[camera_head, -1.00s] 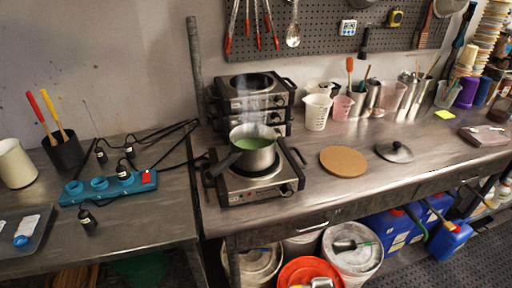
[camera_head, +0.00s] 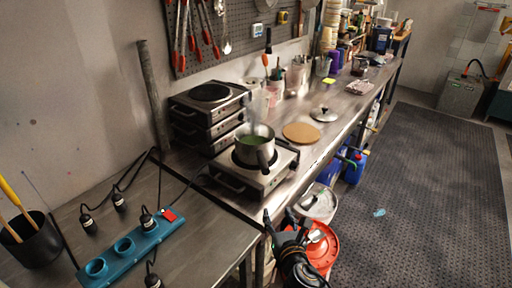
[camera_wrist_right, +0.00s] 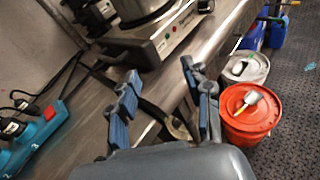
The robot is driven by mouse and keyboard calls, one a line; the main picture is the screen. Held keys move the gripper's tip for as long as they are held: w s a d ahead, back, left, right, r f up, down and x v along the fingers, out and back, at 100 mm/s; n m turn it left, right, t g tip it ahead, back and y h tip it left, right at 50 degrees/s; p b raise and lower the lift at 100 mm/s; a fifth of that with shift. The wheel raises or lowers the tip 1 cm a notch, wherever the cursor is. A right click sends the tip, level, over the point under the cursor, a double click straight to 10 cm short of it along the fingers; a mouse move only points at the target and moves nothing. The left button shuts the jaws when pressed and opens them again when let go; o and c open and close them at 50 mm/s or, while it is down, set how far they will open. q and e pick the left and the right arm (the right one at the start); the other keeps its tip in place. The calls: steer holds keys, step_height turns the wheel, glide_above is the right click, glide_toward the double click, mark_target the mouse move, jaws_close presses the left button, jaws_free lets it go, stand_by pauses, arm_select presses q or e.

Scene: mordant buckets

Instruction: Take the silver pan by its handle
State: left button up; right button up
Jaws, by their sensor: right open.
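The silver pan (camera_head: 244,154) holds green liquid and stands on the front hot plate (camera_head: 262,180), with steam above it. Its dark handle (camera_head: 265,157) points toward me. In the right wrist view only the pan's lower part (camera_wrist_right: 140,8) shows at the top edge, on the hot plate (camera_wrist_right: 165,42); the handle is not clear there. My right gripper (camera_head: 279,217) is open and empty, in front of the bench edge, lower than the pan and apart from it. Its spread fingers (camera_wrist_right: 165,76) also show in the wrist view. My left gripper is not in view.
Stacked hot plates (camera_head: 208,118) stand behind the pan. A blue power strip (camera_head: 130,248) with cables lies on the left table. A cork mat (camera_head: 301,132) and a lid (camera_head: 323,114) lie farther along the bench. An orange bucket (camera_wrist_right: 250,112) stands below. The floor at right is mostly clear.

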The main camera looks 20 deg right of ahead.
mark_target(268, 173)
step_height(268, 173, up, 9)
steer(key=a+n+t, duration=0.1)
steer(key=n+t, duration=0.1)
steer(key=n, duration=0.2)
steer(key=w+p, duration=0.1)
steer(key=w, duration=0.6)
steer(key=shift+w+d, duration=0.1)
steer(key=shift+w, duration=0.15)
steer(key=shift+w+d+p, duration=0.1)
steer(key=shift+w+p, duration=0.2)
steer(key=shift+w, duration=0.4)
steer(key=w, duration=0.5)
steer(key=shift+p, duration=0.3)
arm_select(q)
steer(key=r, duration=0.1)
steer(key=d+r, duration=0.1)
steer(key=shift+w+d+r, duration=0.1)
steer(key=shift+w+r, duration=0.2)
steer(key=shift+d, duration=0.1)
arm_select(e)
steer(key=shift+s, duration=0.1)
jaws_close()
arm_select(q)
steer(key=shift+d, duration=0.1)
arm_select(e)
steer(key=shift+r, duration=0.15)
